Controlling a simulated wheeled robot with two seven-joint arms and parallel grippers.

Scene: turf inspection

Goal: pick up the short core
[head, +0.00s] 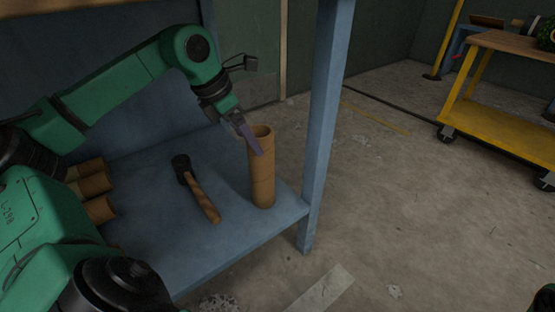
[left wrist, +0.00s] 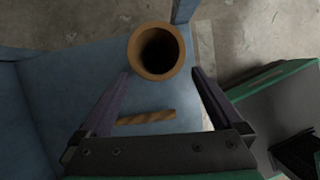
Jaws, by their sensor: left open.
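A tan hollow tube (head: 262,183) stands upright near the right front corner of the blue shelf (head: 205,240), with seam lines around it. I cannot tell whether it is one core or stacked ones, or which piece is the short core. In the left wrist view its open round rim (left wrist: 136,50) shows from above, just ahead of my fingertips. My left gripper (head: 251,138) is open and empty at the tube's upper left. In the left wrist view its two fingers (left wrist: 161,74) are spread wide. Several tan cylinders (head: 97,185) lie at the shelf's left, partly hidden by my arm.
A tool with a black head (head: 181,163) and wooden handle (head: 203,199) lies left of the tube; the handle also shows in the left wrist view (left wrist: 147,117). A blue post (head: 325,130) rises right of the tube. A yellow cart (head: 500,110) stands far right, with open floor between.

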